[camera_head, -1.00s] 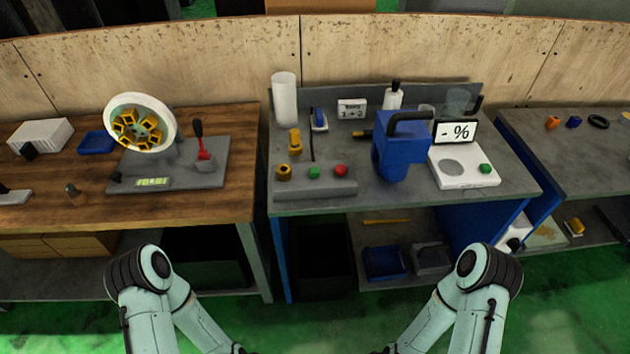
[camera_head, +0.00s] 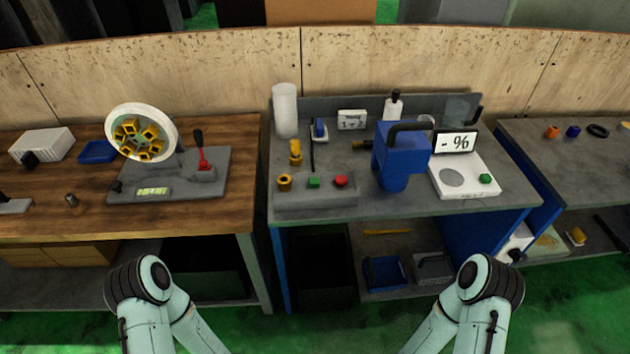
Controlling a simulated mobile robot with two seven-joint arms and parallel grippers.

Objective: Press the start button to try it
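A grey control panel (camera_head: 316,201) sits at the front edge of the middle bench. On it are a green button (camera_head: 314,182), a red button (camera_head: 341,181) to its right and a yellow-brown knob (camera_head: 284,182) to its left. Another green button (camera_head: 485,178) is on the white device (camera_head: 466,188) with a "- %" display. No label tells which is the start button. Both my arms are low at the bottom of the picture, in front of the benches and apart from the panel. Both grippers are out of view.
A blue machine with a black handle (camera_head: 402,155) stands right of the panel. A white wheel with yellow parts (camera_head: 142,132) and a red lever (camera_head: 203,165) are on the left wooden bench (camera_head: 60,225). A clear cylinder (camera_head: 285,110) stands at the back. Space above the panel is free.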

